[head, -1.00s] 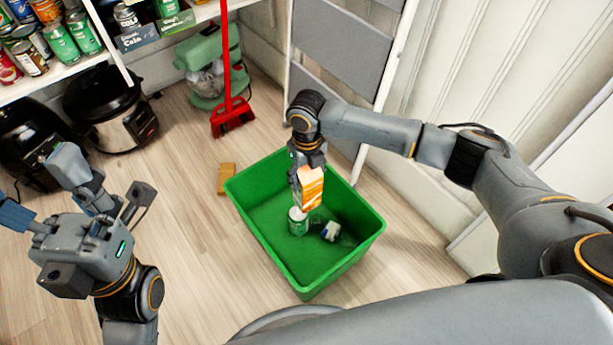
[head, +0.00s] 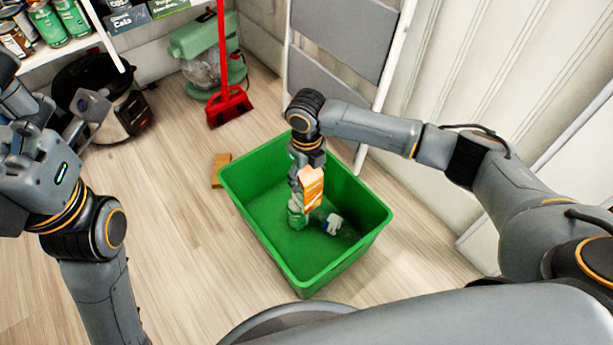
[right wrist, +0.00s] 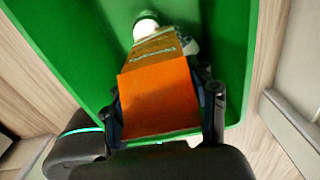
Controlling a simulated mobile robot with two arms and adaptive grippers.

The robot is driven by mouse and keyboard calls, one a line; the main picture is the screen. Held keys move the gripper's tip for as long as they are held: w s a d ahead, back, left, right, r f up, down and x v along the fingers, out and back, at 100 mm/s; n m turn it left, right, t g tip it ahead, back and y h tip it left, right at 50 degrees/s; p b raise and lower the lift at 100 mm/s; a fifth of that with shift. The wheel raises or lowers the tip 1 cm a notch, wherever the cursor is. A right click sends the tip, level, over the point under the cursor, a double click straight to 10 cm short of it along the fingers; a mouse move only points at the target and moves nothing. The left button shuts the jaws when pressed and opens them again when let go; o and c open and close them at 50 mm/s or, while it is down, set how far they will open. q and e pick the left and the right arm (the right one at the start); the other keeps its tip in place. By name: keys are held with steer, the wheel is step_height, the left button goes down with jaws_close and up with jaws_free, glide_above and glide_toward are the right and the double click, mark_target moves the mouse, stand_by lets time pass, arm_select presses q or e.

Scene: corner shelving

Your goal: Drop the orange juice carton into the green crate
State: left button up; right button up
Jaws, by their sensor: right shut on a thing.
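The orange juice carton (head: 313,190) is orange and white, and it hangs over the inside of the green crate (head: 255,225). My right gripper (head: 303,182) is shut on the carton, pointing down within the crate's opening. In the right wrist view the carton (right wrist: 160,98) sits between the two fingers, and the crate (right wrist: 80,45) lies beyond it. My left gripper (head: 55,105) is open and empty at the left, away from the crate.
A brown box (head: 220,170) lies on the floor by the crate's left side. A red broom (head: 229,105), a green mixer (head: 207,60) and a grey step ladder (head: 340,40) stand behind.

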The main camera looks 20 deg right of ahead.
steer(key=shift+f, duration=0.1)
steer(key=o, duration=1.1)
steer(key=shift+c, duration=0.2)
